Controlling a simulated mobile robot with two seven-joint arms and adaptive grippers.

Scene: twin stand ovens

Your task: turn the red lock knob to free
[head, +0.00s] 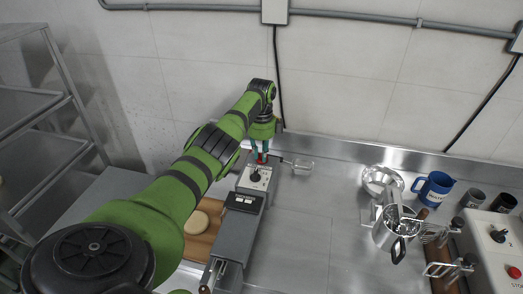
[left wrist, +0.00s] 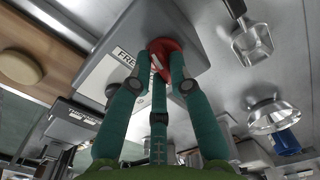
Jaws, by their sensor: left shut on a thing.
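The red lock knob (left wrist: 170,48) sits on the grey face of a box in the left wrist view. A white label reading "FRE…" (left wrist: 124,57) is beside it, its end hidden by a finger. My left gripper (left wrist: 162,82) has its teal fingers shut on the knob. In the head view my left gripper (head: 261,156) reaches down to the far end of the grey oven unit, with only a little red showing between the fingers. My right gripper is not in view.
A black knob (head: 255,177) is on the unit's near panel. A metal bowl (head: 381,179), steel jug (head: 396,232) and blue mug (head: 434,188) stand farther right. The middle counter is clear.

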